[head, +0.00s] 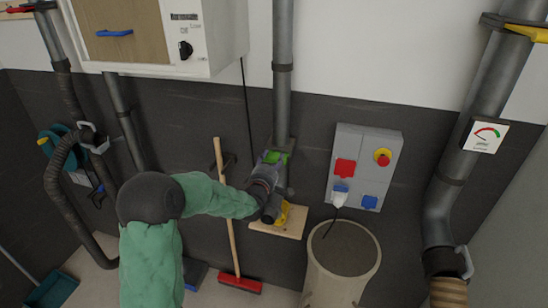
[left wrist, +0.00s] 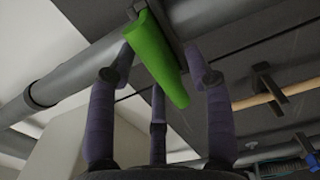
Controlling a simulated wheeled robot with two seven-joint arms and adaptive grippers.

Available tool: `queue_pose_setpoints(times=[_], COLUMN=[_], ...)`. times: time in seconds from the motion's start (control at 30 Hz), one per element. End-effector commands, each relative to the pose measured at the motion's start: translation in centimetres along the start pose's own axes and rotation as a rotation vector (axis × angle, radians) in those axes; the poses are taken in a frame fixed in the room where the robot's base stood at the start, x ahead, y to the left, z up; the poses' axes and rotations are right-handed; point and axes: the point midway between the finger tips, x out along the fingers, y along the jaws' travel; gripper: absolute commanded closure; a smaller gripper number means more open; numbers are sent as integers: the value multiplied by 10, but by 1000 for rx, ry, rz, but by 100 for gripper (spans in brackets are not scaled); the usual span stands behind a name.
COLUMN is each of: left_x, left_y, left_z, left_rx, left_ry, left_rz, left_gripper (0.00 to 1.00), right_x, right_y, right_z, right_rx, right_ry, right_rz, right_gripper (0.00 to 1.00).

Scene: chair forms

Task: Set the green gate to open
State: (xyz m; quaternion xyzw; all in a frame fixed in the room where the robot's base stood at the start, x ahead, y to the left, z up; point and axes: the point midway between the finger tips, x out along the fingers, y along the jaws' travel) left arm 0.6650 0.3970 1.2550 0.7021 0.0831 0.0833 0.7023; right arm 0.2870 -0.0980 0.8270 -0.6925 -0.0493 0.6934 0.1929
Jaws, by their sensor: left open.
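The green gate (head: 277,156) is a small handle on the vertical grey duct (head: 284,100) in the middle of the head view. In the left wrist view the green gate (left wrist: 160,58) is a long tapered bar reaching from the pipe toward the gripper. My left gripper (head: 268,170) is at the gate, partly covering it in the head view. In the left wrist view the gripper's (left wrist: 160,70) purple fingers are spread, with the green bar between them. Contact with the bar cannot be told. My right gripper is not in view.
A yellow handle (head: 282,214) sits on a wooden board below the gripper. A grey panel (head: 364,165) with red and blue sockets is to the right, above a bin (head: 341,262). A red broom (head: 240,284) leans left of the duct. A cabinet (head: 155,35) hangs upper left.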

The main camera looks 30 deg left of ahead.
Motion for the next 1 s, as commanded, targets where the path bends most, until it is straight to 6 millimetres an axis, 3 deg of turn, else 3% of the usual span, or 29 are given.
queue_pose_setpoints(times=[0.2, 0.53, 0.7, 0.73, 1.0], left_x=[15, 17, 17, 17, 12], left_y=[0, 0, 0, 0, -1], left_z=[0, 0, 0, 0, 0], left_rx=[0, 0, 0, 0, 0], left_ry=[0, 0, 0, 0, 0], left_rz=[0, -1, -1, -1, 1], left_gripper=[48, 48, 96, 100, 100], right_x=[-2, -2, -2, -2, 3], right_y=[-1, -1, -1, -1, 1], right_z=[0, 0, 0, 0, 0], right_rx=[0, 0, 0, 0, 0], right_ry=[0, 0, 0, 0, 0], right_rz=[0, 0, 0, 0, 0], right_gripper=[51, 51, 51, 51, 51])
